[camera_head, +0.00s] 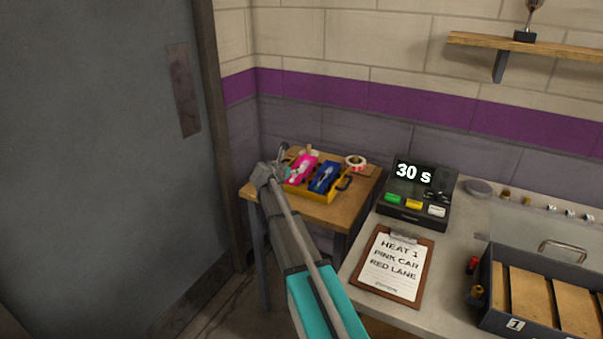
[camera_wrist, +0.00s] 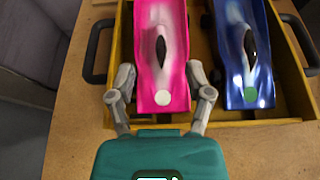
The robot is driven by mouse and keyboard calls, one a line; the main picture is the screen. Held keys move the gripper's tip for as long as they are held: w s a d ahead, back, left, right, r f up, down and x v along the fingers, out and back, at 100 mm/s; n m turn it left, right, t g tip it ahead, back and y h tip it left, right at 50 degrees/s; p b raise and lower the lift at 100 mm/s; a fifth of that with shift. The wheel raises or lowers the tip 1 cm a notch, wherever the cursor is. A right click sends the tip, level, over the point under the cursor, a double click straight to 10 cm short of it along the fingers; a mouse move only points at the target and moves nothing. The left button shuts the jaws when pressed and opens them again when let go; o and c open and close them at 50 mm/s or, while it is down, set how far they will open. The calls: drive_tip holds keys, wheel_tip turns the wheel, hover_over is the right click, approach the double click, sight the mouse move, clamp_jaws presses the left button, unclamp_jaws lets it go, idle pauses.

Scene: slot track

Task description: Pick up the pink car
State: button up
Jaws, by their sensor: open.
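The pink car (camera_wrist: 160,62) lies in a yellow tray (camera_wrist: 123,65) in the wrist view, its near end with a white dot toward me. It also shows in the head view (camera_head: 302,167), partly behind my arm's end. My gripper (camera_wrist: 161,88) is open, with one finger on each side of the pink car's near end. I cannot tell whether the fingers touch it. A blue car (camera_wrist: 243,60) with a green dot lies beside it on the right, close to the right finger.
The tray stands on a small wooden table (camera_head: 335,211) with a roll of tape (camera_head: 356,162) behind it. To the right, a grey bench holds a timer reading 30 s (camera_head: 415,190), a clipboard (camera_head: 393,265) and a dark slotted box (camera_head: 490,290). A grey door (camera_head: 100,150) is at left.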

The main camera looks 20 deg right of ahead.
sight(307, 163)
drive_tip(key=b+x, duration=0.1)
drive_tip(key=x, duration=0.3)
drive_tip(key=shift+w+d+f+b, duration=0.15)
drive_tip(key=shift+d+f+b, duration=0.05)
drive_tip(key=shift+d+b, duration=0.15)
drive_tip(key=shift+a, duration=0.1)
clamp_jaws()
idle(0.3)
